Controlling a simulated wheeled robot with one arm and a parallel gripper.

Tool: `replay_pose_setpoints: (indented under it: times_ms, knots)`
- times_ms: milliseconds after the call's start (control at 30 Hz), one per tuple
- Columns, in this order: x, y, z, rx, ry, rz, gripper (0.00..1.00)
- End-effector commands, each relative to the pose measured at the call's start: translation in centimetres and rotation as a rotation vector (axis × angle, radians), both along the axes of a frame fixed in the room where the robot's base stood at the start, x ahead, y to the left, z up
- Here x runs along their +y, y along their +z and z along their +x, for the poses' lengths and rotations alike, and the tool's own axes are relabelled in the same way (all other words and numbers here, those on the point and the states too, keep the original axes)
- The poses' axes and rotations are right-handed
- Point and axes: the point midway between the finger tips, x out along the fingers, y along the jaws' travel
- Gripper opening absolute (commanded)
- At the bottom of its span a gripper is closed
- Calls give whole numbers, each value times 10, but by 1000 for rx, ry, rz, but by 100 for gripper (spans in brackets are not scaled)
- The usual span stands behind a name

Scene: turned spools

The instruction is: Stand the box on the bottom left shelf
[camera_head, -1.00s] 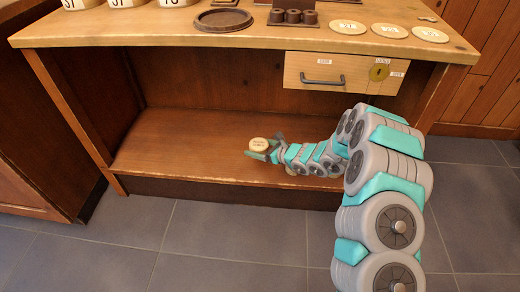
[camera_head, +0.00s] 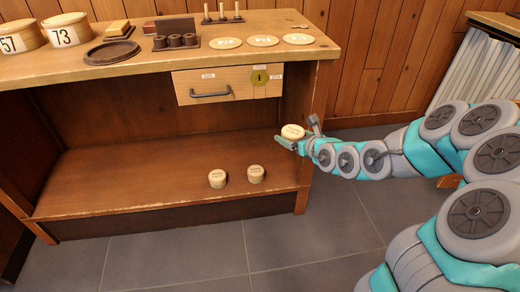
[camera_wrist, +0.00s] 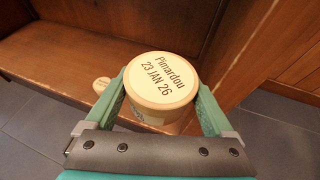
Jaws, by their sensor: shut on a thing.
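My gripper (camera_head: 299,133) is shut on a round, pale wooden box (camera_head: 292,131), held upright in front of the bench's right leg. The wrist view shows the box (camera_wrist: 162,80) between both fingers, its lid reading "Pimardou 23 JAN 26". The bench's bottom shelf (camera_head: 110,178) is brown wood, and its left part is bare. Two similar round boxes, one on the left (camera_head: 217,179) and one on the right (camera_head: 256,174), stand on the shelf's right half. Their lid writing is too small to read. Part of one shows in the wrist view (camera_wrist: 101,84).
A drawer (camera_head: 228,84) with a handle and brass lock hangs under the bench top (camera_head: 190,61), above the shelf's right part. The bench's right leg (camera_head: 304,185) is close to my gripper. Large numbered boxes (camera_head: 68,31) stand on the top. Tiled floor (camera_head: 330,225) lies in front.

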Motion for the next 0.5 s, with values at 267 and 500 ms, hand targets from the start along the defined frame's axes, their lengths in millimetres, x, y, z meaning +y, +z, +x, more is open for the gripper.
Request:
replay_pose_setpoints:
  times_ms: [267, 500]
  knots:
    - [-95, 49, -8, -8, -220, -23, 34]
    - [-103, 53, -8, -2, -238, -16, 34]
